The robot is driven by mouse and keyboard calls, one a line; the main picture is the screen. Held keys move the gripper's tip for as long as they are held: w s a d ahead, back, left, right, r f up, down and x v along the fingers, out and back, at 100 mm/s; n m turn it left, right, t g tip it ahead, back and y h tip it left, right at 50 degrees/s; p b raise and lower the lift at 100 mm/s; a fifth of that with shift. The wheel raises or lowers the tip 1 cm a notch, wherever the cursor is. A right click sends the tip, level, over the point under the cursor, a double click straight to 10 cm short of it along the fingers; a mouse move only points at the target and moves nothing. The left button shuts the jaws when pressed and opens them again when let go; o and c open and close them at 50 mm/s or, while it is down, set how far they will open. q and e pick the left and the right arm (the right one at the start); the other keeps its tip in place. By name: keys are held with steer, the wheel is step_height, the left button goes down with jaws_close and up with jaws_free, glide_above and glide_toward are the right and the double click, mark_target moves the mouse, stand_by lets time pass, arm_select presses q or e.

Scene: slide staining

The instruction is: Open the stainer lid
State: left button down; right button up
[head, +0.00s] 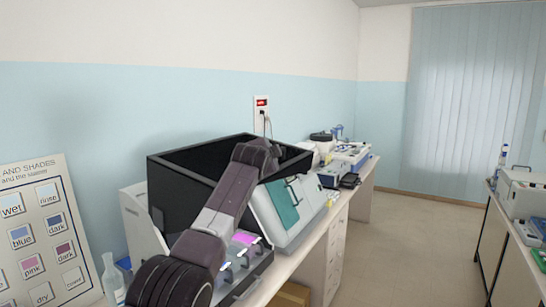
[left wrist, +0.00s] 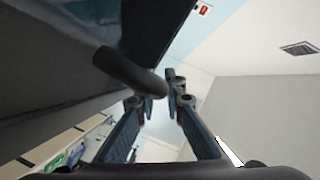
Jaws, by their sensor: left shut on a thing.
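The stainer (head: 137,222) is a pale machine on the left bench. Its dark, black-edged lid (head: 165,185) stands above the body as a large hollow frame; my left arm crosses in front of it, and I cannot tell its exact angle. In the left wrist view, a dark curved handle (left wrist: 125,68) runs from the dark lid panel (left wrist: 150,25) to the fingers. My left gripper (left wrist: 166,95) is shut on this handle at its end. In the head view the fingers are hidden behind my arm. My right gripper is not in view.
A white machine with a teal window (head: 283,206) stands right of the stainer. Slides with a pink patch (head: 245,239) lie in front. A bottle (head: 112,278) and a sign board (head: 45,230) are at left. The floor (head: 420,230) between the benches is clear.

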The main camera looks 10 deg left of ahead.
arm_select(q)
steer(key=shift+f, duration=0.1)
steer(key=c, duration=2)
jaws_free()
steer(key=shift+a, duration=0.15)
steer(key=shift+s+r, duration=0.2)
steer(key=shift+s, duration=0.75)
steer(key=r, duration=0.2)
glide_above(263, 179)
steer(key=shift+s+f, duration=0.15)
steer(key=shift+s, duration=0.05)
